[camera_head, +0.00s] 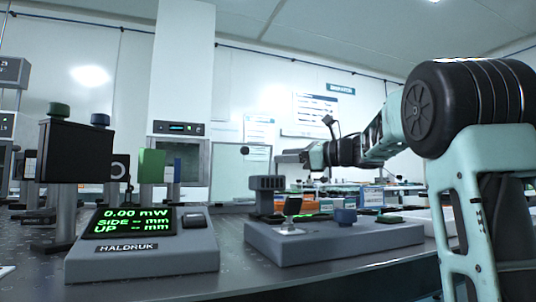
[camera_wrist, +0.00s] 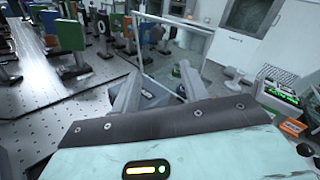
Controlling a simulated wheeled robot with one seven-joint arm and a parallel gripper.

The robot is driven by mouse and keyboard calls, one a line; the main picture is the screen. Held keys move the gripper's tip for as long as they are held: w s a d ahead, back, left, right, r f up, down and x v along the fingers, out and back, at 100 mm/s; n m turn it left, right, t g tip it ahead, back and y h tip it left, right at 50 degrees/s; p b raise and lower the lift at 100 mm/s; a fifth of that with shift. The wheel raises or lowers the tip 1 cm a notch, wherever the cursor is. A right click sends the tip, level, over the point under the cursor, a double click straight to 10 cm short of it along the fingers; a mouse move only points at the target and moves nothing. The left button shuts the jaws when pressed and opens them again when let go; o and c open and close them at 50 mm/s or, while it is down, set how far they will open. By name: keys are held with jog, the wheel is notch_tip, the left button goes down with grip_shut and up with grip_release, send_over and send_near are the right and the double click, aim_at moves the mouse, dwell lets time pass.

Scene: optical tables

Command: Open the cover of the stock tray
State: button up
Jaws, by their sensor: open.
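My gripper (camera_head: 290,157) is raised above the bench in the head view, at the end of my arm reaching in from the right. In the wrist view its two pale fingers (camera_wrist: 158,84) are spread apart with nothing held between them. A clear framed panel (camera_wrist: 178,45) stands just beyond the fingers; I cannot tell whether it belongs to the stock tray. No tray or cover can be picked out with certainty. Low trays and boxes behind the grey console are partly hidden in the head view.
A grey readout unit (camera_head: 140,255) and a grey console (camera_head: 335,243) stand on the dark bench. Orange boxes (camera_wrist: 292,127) lie at right in the wrist view. Several post-mounted optics crowd the left. The perforated tabletop (camera_wrist: 65,120) has bare room at left.

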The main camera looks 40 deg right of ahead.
jog(key=shift+v, duration=2.35)
jog(key=shift+f, duration=0.1)
jog(key=shift+p, duration=0.35)
